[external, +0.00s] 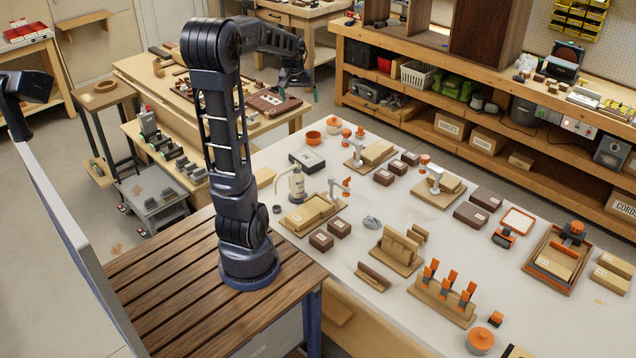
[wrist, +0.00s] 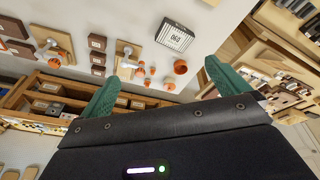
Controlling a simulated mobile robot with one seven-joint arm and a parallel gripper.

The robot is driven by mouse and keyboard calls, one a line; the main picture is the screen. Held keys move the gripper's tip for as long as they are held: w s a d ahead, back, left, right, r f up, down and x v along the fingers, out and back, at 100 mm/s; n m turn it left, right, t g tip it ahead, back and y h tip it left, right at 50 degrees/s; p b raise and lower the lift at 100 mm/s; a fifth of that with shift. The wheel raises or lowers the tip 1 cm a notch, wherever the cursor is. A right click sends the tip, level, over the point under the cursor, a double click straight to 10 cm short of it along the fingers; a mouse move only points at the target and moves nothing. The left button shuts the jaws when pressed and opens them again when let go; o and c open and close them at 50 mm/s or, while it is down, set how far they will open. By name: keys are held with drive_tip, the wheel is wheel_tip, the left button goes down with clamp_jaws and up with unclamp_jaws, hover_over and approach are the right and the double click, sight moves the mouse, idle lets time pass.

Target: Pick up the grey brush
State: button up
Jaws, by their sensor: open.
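I cannot clearly make out the grey brush. A small grey object (external: 371,222) lies on the white bench top in the external view, near the middle; it is too small to tell whether it is the brush. It does not show in the wrist view. My gripper (external: 298,91) is raised beyond the far left end of the white bench, well away from that object. In the wrist view its two green fingers stand wide apart, and my gripper (wrist: 162,72) holds nothing between them.
The white bench (external: 350,292) carries several wooden fixtures, brown boxes and orange parts. An orange pot (external: 314,138) and a black-and-white box (external: 307,160) stand at its far left end; the box also shows in the wrist view (wrist: 175,36). A loaded shelf unit (external: 480,112) runs behind.

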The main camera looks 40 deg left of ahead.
drive_tip(key=w+a+f+n, duration=0.1)
drive_tip(key=a+f+n, duration=0.1)
drive_tip(key=a+f, duration=0.65)
drive_tip(key=a+f+n+g, duration=0.1)
drive_tip(key=a+f+n, duration=0.15)
drive_tip(key=a, duration=1.05)
drive_tip(key=w+a+f+n, duration=0.1)
drive_tip(key=a+f, duration=0.5)
drive_tip(key=a, duration=0.4)
drive_tip(key=n+g, duration=0.2)
drive_tip(key=n, duration=0.4)
hover_over(199, 169)
drive_tip(key=shift+h, duration=0.4)
drive_tip(key=f, duration=1.7)
drive_tip(key=a+f, duration=0.1)
drive_tip(key=f, duration=0.8)
drive_tip(key=shift+w+f, duration=0.15)
drive_tip(key=shift+f, duration=0.35)
wheel_tip(199, 169, down, 5)
drive_tip(key=shift+s+d+f, duration=0.1)
drive_tip(key=shift+d+f, duration=0.1)
drive_tip(key=shift+f, duration=1.2)
drive_tip(key=shift+s+d+f, duration=0.1)
drive_tip(key=shift+d+f, duration=0.1)
drive_tip(key=shift+f, duration=1.15)
drive_tip(key=c, duration=0.9)
drive_tip(key=shift+c, duration=0.2)
